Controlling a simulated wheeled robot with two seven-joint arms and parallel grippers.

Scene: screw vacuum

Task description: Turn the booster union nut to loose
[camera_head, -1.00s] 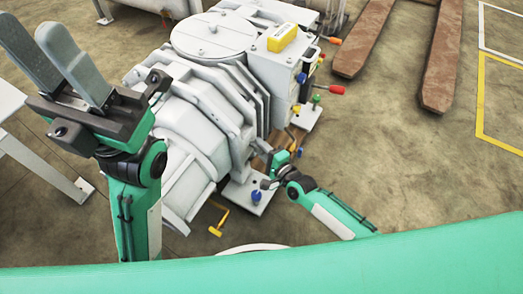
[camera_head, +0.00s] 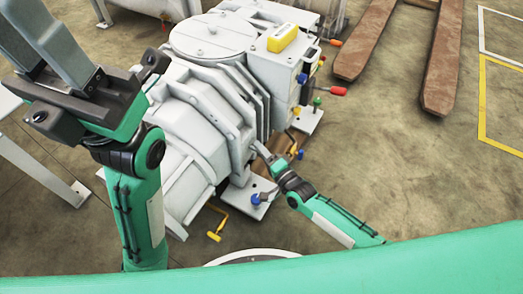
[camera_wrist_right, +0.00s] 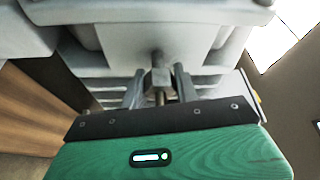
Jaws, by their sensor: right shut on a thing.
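The grey vacuum pump (camera_head: 205,110) fills the middle of the head view. My right gripper (camera_head: 262,150) is at its near right side, low down, its fingers small and partly hidden there. In the right wrist view my right gripper (camera_wrist_right: 160,86) has its two fingers on either side of a small grey metal fitting (camera_wrist_right: 160,76), which looks like the union nut, in front of the grey housing. It is shut on this fitting. My left gripper (camera_head: 42,35) is raised at the upper left, empty, its fingers apart, with the tips cut by the frame edge.
Blue (camera_head: 256,199), yellow (camera_head: 214,236) and red (camera_head: 338,91) handles stick out around the pump. Rusty forks (camera_head: 440,75) lie at the upper right. The floor (camera_head: 400,160) on the right is clear.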

